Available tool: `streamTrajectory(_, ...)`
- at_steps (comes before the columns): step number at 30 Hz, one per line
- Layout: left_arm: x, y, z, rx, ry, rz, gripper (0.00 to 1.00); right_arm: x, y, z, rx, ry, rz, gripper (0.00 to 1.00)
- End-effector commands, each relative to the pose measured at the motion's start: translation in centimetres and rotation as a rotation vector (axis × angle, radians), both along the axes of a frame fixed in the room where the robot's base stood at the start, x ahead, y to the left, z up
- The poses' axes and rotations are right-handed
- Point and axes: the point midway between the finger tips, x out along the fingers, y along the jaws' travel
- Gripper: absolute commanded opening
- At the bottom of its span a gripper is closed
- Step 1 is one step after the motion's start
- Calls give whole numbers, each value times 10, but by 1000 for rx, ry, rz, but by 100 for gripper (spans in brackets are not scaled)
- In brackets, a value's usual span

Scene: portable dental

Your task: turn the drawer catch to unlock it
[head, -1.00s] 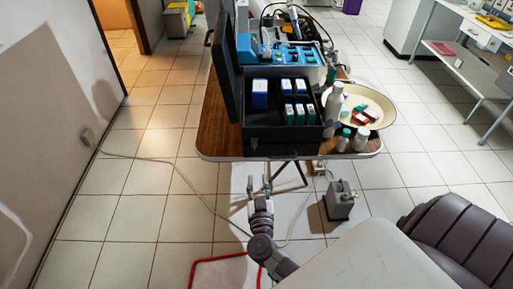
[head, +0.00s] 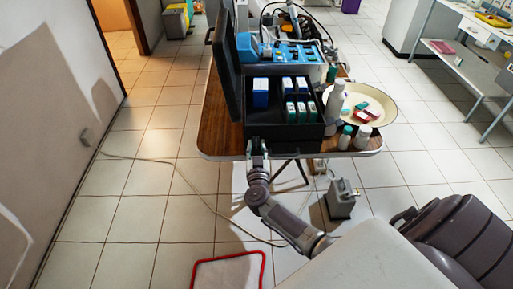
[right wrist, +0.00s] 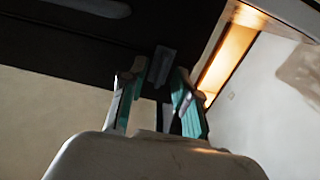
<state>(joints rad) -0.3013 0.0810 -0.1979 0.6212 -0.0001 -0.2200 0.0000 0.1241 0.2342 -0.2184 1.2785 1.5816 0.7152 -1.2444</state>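The black case (head: 285,131) stands on the brown table with its lid upright, blue and green boxes inside. My right gripper (head: 257,146) is at its front face, near the left end, above the table's front edge. In the right wrist view a small dark grey catch (right wrist: 164,66) shows on a black surface. The right gripper's two teal-sided fingers (right wrist: 160,80) point at it, one on each side, with a gap between them. I cannot tell whether they touch it. In the head view the catch is hidden behind the gripper. My left gripper is not in view.
White bottles (head: 335,100) and a cream bowl (head: 385,103) stand right of the case. A blue device (head: 290,52) is behind it. Floor at left is mostly clear.

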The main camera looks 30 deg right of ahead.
Motion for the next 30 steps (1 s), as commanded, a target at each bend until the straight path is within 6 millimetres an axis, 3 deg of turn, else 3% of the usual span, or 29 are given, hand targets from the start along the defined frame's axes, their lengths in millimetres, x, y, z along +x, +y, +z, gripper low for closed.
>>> streamTrajectory(8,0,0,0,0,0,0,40,1,-1,0,0,0,0,30)
streamTrajectory(13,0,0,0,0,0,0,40,1,-1,0,0,0,0,1)
streamTrajectory(14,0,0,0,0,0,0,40,1,0,0,0,0,0,0)
streamTrajectory(30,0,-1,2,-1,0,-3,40,0,-1,0,66,-39,-1,0)
